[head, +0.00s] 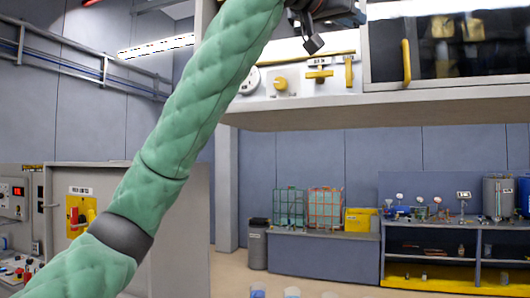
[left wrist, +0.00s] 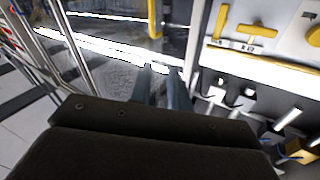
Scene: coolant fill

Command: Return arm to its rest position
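My left arm (head: 205,105), in a green quilted sleeve, rises from the lower left of the head view to the top middle. My left gripper (head: 312,42) is dark and partly cut off by the top edge, in front of a panel with yellow handles. In the left wrist view the two grey fingers of the gripper (left wrist: 160,82) point away, close together, with nothing clearly held between them. Whether they are fully shut is unclear. My right arm and gripper are not in view.
The cabinet's handle panel (head: 300,78) and its glass door with a yellow handle (head: 406,63) are close behind the gripper. A ledge (head: 400,112) juts out below. A grey control cabinet (head: 180,215) stands at the lower left. Wire crates (head: 325,208) and a shelf (head: 440,226) are farther back.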

